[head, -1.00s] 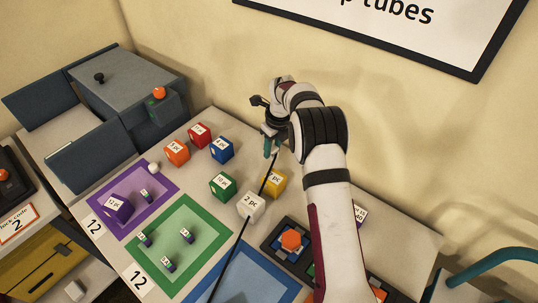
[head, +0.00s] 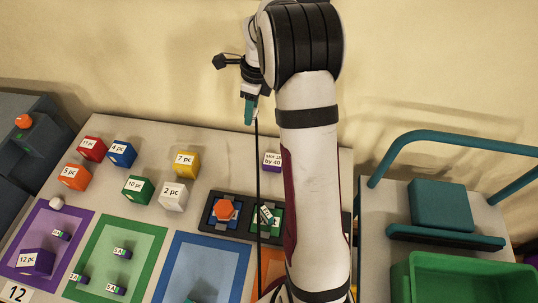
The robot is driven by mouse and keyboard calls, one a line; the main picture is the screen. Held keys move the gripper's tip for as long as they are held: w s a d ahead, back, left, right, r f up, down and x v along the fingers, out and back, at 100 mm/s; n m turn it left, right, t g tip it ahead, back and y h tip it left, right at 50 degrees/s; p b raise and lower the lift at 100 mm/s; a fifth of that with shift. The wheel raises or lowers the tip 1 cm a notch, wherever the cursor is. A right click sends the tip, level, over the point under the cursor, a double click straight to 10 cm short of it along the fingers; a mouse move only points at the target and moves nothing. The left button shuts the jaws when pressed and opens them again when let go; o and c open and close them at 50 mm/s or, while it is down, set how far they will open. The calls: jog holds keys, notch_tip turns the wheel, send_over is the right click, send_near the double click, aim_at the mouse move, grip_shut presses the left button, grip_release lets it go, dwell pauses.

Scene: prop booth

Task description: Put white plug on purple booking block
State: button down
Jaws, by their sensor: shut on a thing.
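A small round white piece (head: 56,203), likely the white plug, rests at the far corner of the purple-bordered mat (head: 82,232) in the head view. A purple block marked "12 pc" (head: 37,261) sits on that mat. Another purple block with a label reading like "slot ... by 40" (head: 272,161) stands at the back of the table, just left of my arm. My gripper (head: 249,112), with teal fingers, is raised near the back wall, well away from the white piece. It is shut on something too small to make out.
Coloured blocks, including a white "2 pc" block (head: 173,195), stand mid-table. Green (head: 150,236) and blue mats lie at the front. A green bin (head: 465,277) stands at right.

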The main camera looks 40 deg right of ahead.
jog(key=s+d+r+n, duration=0.1)
jog(key=s+d, duration=0.3)
jog(key=s, duration=0.5)
jog(key=s+d, duration=0.3)
jog(key=s, duration=0.5)
send_over(271, 159)
jog(key=f, duration=0.4)
jog(key=s+f, duration=0.1)
jog(key=f, duration=0.1)
jog(key=shift+d, duration=0.35)
jog(key=shift+w+a+f, duration=0.1)
jog(key=shift+w+f, duration=0.05)
jog(key=shift+f, duration=0.9)
jog(key=shift+w+f, duration=0.1)
jog(key=shift+f, duration=0.95)
jog(key=shift+f, duration=0.1)
